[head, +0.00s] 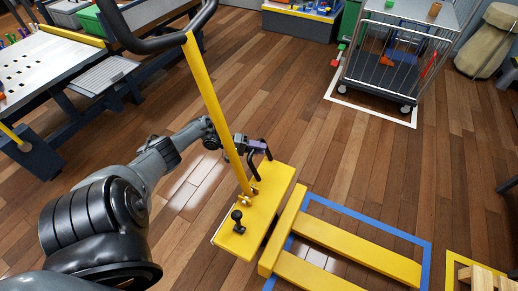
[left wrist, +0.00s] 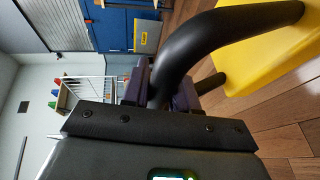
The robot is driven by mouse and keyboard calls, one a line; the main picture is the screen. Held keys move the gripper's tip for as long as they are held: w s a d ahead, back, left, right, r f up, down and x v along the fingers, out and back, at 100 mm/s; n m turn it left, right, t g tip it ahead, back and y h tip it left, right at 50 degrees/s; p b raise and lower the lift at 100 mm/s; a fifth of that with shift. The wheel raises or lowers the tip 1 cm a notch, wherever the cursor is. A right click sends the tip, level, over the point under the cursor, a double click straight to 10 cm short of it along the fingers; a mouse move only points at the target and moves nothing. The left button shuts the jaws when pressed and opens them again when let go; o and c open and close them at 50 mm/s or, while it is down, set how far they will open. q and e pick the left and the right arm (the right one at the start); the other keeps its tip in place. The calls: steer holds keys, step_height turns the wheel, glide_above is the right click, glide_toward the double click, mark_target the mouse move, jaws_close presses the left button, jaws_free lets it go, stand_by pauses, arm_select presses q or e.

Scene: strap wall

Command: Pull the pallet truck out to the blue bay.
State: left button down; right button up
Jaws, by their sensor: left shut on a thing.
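The yellow pallet truck (head: 265,207) stands on the wood floor at the lower middle of the head view. Its tiller (head: 208,95) rises to a black loop handle at the top. Its two forks (head: 360,252) lie largely inside the blue-taped bay (head: 380,222); its body is left of the tape. My left gripper (head: 258,147) is shut on a black curved grab bar (head: 267,153) at the body's far end. In the left wrist view the bar (left wrist: 225,35) runs between the fingers (left wrist: 160,88), beside the yellow body (left wrist: 268,45). My right gripper is out of view.
A wire cage cart (head: 385,65) stands in a white-taped bay at the back right. A workbench (head: 50,65) is at the upper left. A yellow-taped bay with a wooden pallet (head: 482,278) is at the lower right. The floor between is clear.

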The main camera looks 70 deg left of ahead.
arm_select(q)
steer(key=c, duration=1.1)
jaws_free()
steer(key=shift+s+f, duration=0.1)
steer(key=shift+f, duration=0.1)
steer(key=shift+o, duration=0.6)
steer(key=shift+a+r, duration=0.1)
steer(key=shift+a, duration=0.05)
steer(key=shift+s, duration=0.1)
steer(key=shift+s+a+r, duration=0.1)
steer(key=shift+s, duration=0.15)
steer(key=v, duration=1)
steer(key=shift+p, duration=0.3)
steer(key=shift+a, duration=0.1)
